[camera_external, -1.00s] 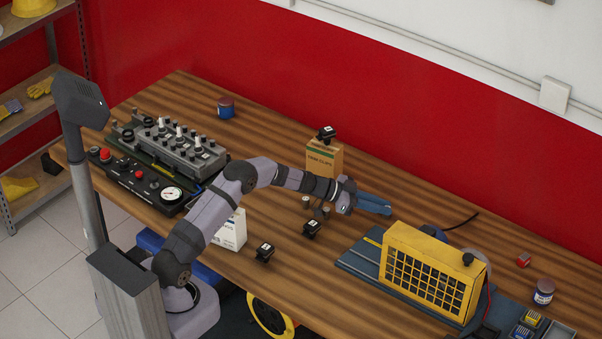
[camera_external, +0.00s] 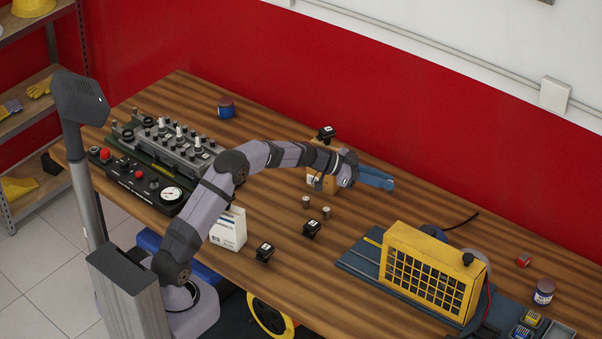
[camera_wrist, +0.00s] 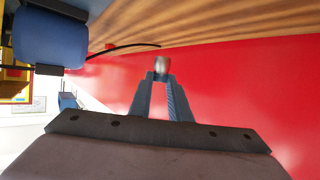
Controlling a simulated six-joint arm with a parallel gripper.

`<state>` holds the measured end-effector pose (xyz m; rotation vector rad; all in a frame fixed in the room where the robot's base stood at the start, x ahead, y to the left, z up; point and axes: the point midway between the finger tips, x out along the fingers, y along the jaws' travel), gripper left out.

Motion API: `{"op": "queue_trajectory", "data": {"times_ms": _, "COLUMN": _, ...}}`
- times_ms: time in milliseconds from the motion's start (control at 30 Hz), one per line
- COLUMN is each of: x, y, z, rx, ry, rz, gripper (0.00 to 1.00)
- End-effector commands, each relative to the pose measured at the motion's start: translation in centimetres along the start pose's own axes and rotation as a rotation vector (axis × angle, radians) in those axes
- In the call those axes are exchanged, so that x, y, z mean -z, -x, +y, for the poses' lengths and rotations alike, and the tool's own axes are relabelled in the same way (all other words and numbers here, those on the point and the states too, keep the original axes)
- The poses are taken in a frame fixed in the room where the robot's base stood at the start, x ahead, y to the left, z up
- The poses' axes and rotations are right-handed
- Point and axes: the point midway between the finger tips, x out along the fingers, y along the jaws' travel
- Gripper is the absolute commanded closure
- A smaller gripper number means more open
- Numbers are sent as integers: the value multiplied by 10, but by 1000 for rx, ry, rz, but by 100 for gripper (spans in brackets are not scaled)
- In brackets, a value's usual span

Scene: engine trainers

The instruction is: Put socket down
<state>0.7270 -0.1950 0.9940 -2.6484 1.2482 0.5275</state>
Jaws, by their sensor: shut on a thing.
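My gripper (camera_wrist: 162,78) is shut on a small silver socket (camera_wrist: 162,64), which shows between its fingertips in the wrist view. In the external view my gripper (camera_external: 388,184) is blue and points right, raised above the table; the socket at its tip is too small to make out there. Two small metal cylinders (camera_external: 306,202) (camera_external: 327,213) stand on the wooden table (camera_external: 215,285), below and left of the gripper.
A cardboard box (camera_external: 317,165) stands behind my wrist. Black blocks (camera_external: 265,252) (camera_external: 312,229) sit in front. A yellow-guarded machine (camera_external: 432,272) stands to the right. The red wall (camera_external: 430,120) is behind. Table between gripper and machine is mostly clear, with a black cable (camera_external: 462,222).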

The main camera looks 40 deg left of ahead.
Motion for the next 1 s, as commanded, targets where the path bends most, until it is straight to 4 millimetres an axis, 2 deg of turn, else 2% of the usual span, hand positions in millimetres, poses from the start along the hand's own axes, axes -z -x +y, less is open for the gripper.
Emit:
{"op": "queue_trajectory", "data": {"times_ms": 267, "x": -5, "y": 16, "z": 9, "rx": -77, "ry": -42, "rz": 4, "gripper": 100}}
{"op": "queue_trajectory", "data": {"times_ms": 700, "x": -33, "y": 89, "z": 52, "rx": -382, "ry": -162, "rz": 2, "gripper": 100}}
{"op": "queue_trajectory", "data": {"times_ms": 833, "x": -36, "y": 97, "z": 58, "rx": -416, "ry": -172, "rz": 1, "gripper": 100}}
{"op": "queue_trajectory", "data": {"times_ms": 1000, "x": -42, "y": 97, "z": 59, "rx": -423, "ry": -172, "rz": 0, "gripper": 100}}
